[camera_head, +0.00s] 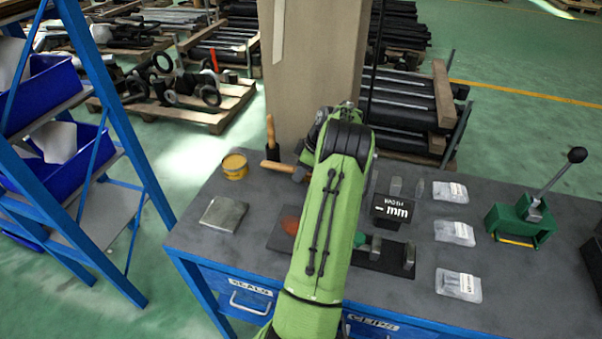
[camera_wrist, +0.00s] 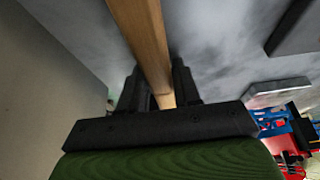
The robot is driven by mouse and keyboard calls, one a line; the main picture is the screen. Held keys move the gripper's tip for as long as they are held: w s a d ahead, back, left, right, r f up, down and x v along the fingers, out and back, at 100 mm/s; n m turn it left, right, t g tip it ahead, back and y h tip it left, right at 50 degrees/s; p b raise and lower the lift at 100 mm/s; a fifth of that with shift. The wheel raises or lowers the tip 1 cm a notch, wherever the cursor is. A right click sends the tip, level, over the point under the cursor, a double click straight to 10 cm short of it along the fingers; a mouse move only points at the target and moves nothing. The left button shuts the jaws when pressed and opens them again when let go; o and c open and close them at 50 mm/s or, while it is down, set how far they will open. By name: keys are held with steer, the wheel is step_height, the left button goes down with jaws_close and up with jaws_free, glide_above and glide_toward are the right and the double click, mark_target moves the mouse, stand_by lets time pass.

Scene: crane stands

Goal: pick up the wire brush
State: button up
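A wooden handle, which looks like the wire brush (camera_head: 275,166), juts out to the left of my gripper in the head view, over the back of the grey bench. Its bristles are hidden. In the wrist view the wire brush (camera_wrist: 143,38) runs from the top edge down between the two black fingers. My gripper (camera_wrist: 160,85) has a finger close against each side of the handle and looks shut on it. In the head view my green arm hides the fingers. I cannot tell whether the brush touches the bench.
An upright wooden-handled tool (camera_head: 270,131) and a yellow tin (camera_head: 235,166) stand near a beige pillar (camera_head: 312,70). A metal block (camera_head: 223,214), a black display (camera_head: 392,209), bagged parts (camera_head: 455,232) and a green lever press (camera_head: 525,222) stand on the bench (camera_head: 500,290). A blue rack (camera_head: 115,120) is left.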

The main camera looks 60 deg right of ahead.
jaws_close()
step_height(320, 180, up, 18)
steer(key=p, duration=0.5)
